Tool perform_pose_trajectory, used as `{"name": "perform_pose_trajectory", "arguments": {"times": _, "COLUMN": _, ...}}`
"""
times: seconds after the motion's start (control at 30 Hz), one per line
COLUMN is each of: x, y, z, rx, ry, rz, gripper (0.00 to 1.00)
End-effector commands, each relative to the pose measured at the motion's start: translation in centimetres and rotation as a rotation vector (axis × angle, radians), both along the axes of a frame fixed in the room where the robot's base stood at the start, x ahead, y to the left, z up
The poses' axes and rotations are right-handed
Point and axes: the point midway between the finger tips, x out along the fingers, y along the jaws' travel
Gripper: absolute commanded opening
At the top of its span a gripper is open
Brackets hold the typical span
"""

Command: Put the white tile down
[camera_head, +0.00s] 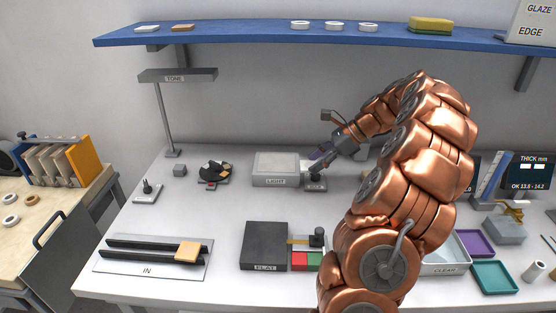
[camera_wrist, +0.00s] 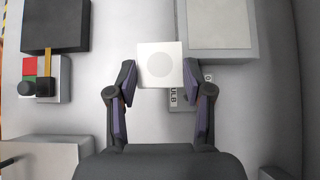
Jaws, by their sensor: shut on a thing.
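In the wrist view a white square tile (camera_wrist: 160,65) with a faint round mark is held between the two fingertips of my gripper (camera_wrist: 160,76). The fingers are shut on its left and right edges. In the head view my gripper is at the back middle of the bench, just right of the grey LIGHT box (camera_head: 276,168), and the tile cannot be made out clearly. The LIGHT box appears at upper right in the wrist view. I cannot tell the tile's height above the bench.
An orange tile (camera_head: 188,252) sits on the IN rails (camera_head: 150,256). The blue shelf (camera_head: 250,36) runs above. Teal (camera_head: 493,277) and purple (camera_head: 473,243) trays lie at right. The front-left bench surface is partly clear.

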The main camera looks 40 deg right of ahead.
Motion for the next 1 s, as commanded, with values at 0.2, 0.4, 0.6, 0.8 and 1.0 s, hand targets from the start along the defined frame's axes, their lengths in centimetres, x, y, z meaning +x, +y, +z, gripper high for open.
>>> {"name": "perform_pose_trajectory", "arguments": {"times": 0.2, "x": 4.7, "y": 0.8, "z": -0.4, "rx": 0.002, "ry": 0.004, "rz": 0.000, "gripper": 0.11}}
{"name": "perform_pose_trajectory", "arguments": {"times": 0.4, "x": 8.9, "y": 1.6, "z": -0.8, "rx": 0.002, "ry": 0.004, "rz": 0.003, "gripper": 0.11}}
{"name": "perform_pose_trajectory", "arguments": {"times": 0.6, "x": 11.9, "y": 2.2, "z": -1.0, "rx": -0.001, "ry": 0.001, "rz": 0.003, "gripper": 0.11}}
{"name": "perform_pose_trajectory", "arguments": {"times": 0.8, "x": 12.9, "y": 2.4, "z": -1.2, "rx": 0.001, "ry": 0.002, "rz": 0.002, "gripper": 0.11}}
{"name": "perform_pose_trajectory", "arguments": {"times": 1.0, "x": 13.8, "y": 2.6, "z": -1.3, "rx": 0.003, "ry": 0.002, "rz": 0.003, "gripper": 0.11}}
